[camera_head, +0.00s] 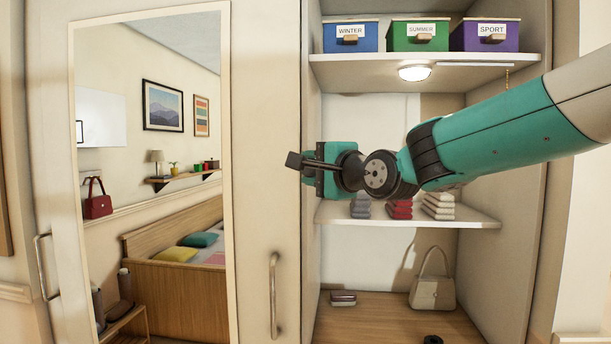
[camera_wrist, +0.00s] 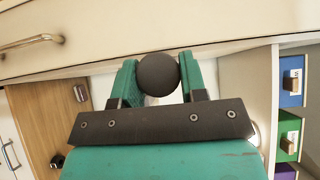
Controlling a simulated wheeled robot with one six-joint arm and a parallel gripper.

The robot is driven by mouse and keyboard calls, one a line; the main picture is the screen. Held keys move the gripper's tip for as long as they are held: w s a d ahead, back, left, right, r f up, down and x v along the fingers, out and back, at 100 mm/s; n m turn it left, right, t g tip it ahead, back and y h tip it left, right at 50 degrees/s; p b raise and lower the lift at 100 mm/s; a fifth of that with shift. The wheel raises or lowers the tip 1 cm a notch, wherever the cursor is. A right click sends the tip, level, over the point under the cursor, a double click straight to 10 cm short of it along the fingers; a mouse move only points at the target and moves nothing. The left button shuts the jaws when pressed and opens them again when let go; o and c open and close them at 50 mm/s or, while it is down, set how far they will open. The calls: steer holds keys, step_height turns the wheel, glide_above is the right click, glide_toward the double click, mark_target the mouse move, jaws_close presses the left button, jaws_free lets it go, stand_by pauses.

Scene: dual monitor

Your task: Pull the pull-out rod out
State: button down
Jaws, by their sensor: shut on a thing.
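The pull-out rod shows in the wrist view as a dark round knob (camera_wrist: 158,74) between my two green fingers. My gripper (camera_wrist: 158,82) is shut on it, one finger on each side. The rod's shaft is hidden behind the knob, so how far it is out cannot be told. In the head view my gripper (camera_head: 312,162) points left beside the edge of the mirrored door, in front of the open cupboard.
The mirrored door (camera_head: 262,110) with a vertical handle (camera_head: 273,295) is close on the left. The upper shelf (camera_head: 370,73) holds three boxes above my arm. The middle shelf (camera_head: 400,215) holds folded clothes under it. A handbag (camera_head: 433,284) stands on the cupboard floor.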

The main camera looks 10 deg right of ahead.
steer(key=shift+s+a, duration=0.15)
steer(key=shift+s, duration=0.05)
steer(key=c, duration=1.1)
jaws_free()
steer(key=shift+a, duration=0.15)
steer(key=o, duration=0.4)
steer(key=shift+a, duration=0.2)
steer(key=shift+o, duration=0.2)
